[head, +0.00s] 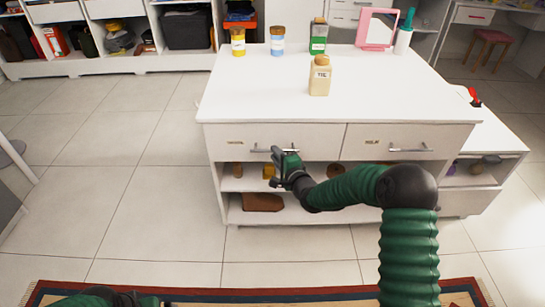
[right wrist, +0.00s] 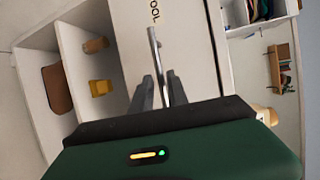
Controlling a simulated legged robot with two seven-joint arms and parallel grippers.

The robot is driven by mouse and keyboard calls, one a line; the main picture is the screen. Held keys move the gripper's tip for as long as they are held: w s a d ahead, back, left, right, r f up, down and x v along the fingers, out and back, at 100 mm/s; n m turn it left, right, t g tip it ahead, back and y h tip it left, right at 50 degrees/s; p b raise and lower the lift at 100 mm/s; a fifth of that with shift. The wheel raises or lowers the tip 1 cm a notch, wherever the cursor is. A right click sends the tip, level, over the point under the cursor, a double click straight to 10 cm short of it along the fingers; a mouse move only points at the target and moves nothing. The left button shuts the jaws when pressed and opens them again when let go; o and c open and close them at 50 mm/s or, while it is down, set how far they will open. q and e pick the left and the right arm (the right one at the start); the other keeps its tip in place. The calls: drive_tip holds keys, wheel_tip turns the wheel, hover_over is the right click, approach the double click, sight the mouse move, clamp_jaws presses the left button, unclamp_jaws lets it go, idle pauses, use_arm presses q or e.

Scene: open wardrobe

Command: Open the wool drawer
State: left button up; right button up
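The wool drawer (head: 225,143) is the left drawer in the white island's front, and its front looks flush with the drawer beside it. Its label shows partly, as "OOL", in the right wrist view (right wrist: 170,62). Its silver bar handle (head: 262,150) also shows in the right wrist view (right wrist: 154,48). My right gripper (head: 277,157) is at the handle's right part. In the right wrist view its two fingers (right wrist: 161,88) stand apart, one on each side of the bar, with small gaps. My left gripper (head: 122,299) is low at the bottom edge, its fingers unclear.
A second drawer (head: 365,143) with its own handle is to the right. Open shelves below hold a brown box (head: 262,202) and small items. Jars, a cream bottle (head: 320,76) and a pink-framed mirror (head: 376,28) stand on the top. Floor before the island is clear, with a rug (head: 250,296) nearer me.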

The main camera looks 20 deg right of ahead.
drive_tip(key=shift+w+d+f, duration=0.2)
drive_tip(key=shift+w+f, duration=0.05)
drive_tip(key=shift+w, duration=0.4)
drive_tip(key=shift+w+d+f, duration=0.15)
drive_tip(key=shift+w+f, duration=0.05)
drive_tip(key=shift+w, duration=0.6)
drive_tip(key=shift+a+r, duration=0.15)
drive_tip(key=shift+a, duration=0.15)
clamp_jaws()
drive_tip(key=shift+s+d, duration=0.1)
drive_tip(key=shift+d, duration=0.2)
